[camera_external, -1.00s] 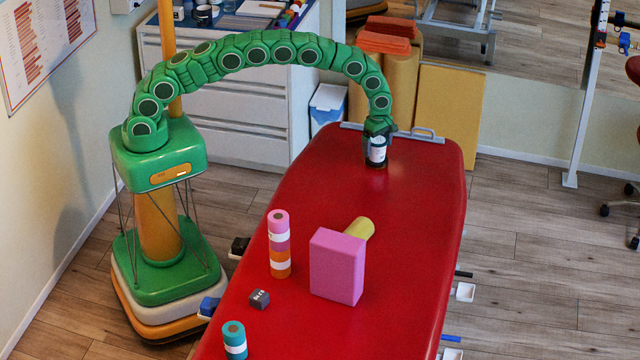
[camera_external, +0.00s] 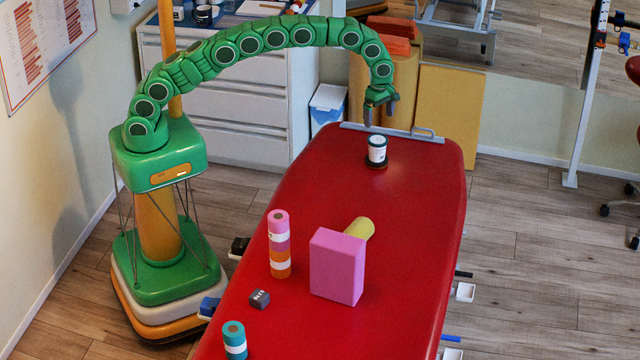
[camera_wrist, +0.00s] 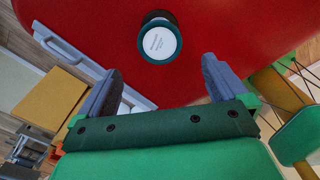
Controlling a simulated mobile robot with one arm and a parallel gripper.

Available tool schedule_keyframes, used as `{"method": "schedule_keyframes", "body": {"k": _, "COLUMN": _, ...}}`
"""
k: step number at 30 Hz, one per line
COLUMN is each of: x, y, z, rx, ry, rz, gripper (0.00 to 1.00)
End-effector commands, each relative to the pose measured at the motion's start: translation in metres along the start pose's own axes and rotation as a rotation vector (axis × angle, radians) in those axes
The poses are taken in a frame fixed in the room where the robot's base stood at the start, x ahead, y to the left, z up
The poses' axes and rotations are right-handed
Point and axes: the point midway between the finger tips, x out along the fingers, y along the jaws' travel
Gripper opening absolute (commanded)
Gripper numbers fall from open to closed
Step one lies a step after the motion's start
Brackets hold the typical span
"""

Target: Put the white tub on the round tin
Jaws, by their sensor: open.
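The white tub (camera_external: 377,150), with a dark top rim and a pale label, stands upright near the far end of the red couch. It rests on a low, dark round tin (camera_external: 376,165), of which only the edge shows beneath it. In the wrist view the tub's white round top (camera_wrist: 159,43) faces me, with the dark tin (camera_wrist: 157,16) partly hidden behind it. My gripper (camera_external: 381,111) is open and empty, above the tub and apart from it. In the wrist view its fingers (camera_wrist: 161,70) are spread wide, with the tub beyond their tips.
The couch around the tub is clear.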

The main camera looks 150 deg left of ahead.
Motion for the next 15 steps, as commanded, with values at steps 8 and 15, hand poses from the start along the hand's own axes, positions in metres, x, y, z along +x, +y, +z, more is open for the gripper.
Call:
{"method": "schedule_keyframes", "body": {"k": 8, "x": -0.002, "y": -0.002, "z": 0.001, "rx": 0.008, "ry": 0.0, "rz": 0.0, "gripper": 1.0}}
{"method": "schedule_keyframes", "body": {"k": 15, "x": -0.03, "y": -0.054, "z": 0.03, "rx": 0.195, "ry": -0.004, "rz": -0.012, "gripper": 1.0}}
